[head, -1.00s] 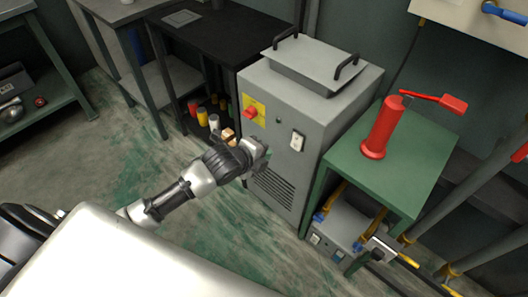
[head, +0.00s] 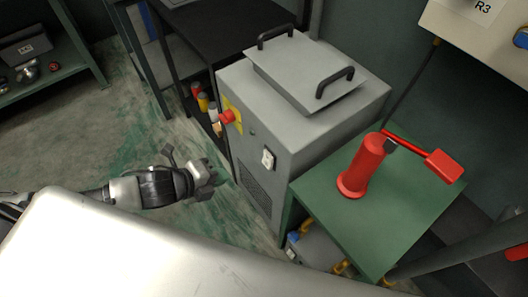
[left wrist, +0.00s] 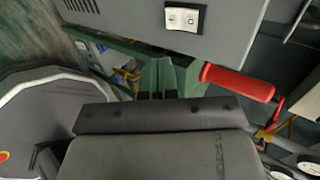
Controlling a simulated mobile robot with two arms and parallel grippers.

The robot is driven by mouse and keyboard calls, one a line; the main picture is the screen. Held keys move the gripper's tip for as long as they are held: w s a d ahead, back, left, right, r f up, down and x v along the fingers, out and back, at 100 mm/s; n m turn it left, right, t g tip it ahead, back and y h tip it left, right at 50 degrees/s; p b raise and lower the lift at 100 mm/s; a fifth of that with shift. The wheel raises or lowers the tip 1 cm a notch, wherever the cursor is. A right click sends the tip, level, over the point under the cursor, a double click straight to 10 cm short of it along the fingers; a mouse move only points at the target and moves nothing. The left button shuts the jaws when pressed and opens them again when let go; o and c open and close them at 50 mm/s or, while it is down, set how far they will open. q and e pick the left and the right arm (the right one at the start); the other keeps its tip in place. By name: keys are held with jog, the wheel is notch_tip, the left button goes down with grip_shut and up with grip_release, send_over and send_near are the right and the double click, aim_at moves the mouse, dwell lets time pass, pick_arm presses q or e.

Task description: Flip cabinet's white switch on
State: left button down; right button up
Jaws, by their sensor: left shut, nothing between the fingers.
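The grey cabinet (head: 305,105) stands in the middle of the head view. Its white switch (head: 268,158) is a small rocker in a dark frame on the front face. It also shows near the top of the left wrist view (left wrist: 183,18); I cannot tell which way the rocker is tipped. My left gripper (head: 210,178) is left of the cabinet front and apart from it. It is shut and empty, and its dark fingertips (left wrist: 157,94) show below the switch in the left wrist view. My right gripper is not in view.
A red knob (head: 229,117) on a yellow plate is left of the switch. A green table (head: 415,210) with a red jack-like tool (head: 362,165) stands to the right. A black table (head: 215,38) is behind left. Open floor (head: 90,130) lies left.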

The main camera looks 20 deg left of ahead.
pick_arm(q)
jog(key=b, duration=0.2)
send_near(265, 164)
jog(key=f+x, duration=0.1)
jog(key=x, duration=0.5)
jog(key=shift+w+d, duration=0.25)
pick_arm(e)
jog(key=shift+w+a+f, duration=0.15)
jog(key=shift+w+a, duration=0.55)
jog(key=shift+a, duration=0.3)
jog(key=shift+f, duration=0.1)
pick_arm(q)
jog(key=shift+w+d+t, duration=0.1)
jog(key=shift+w+t, duration=0.1)
jog(key=shift+t, duration=0.1)
jog(key=shift+h, duration=0.3)
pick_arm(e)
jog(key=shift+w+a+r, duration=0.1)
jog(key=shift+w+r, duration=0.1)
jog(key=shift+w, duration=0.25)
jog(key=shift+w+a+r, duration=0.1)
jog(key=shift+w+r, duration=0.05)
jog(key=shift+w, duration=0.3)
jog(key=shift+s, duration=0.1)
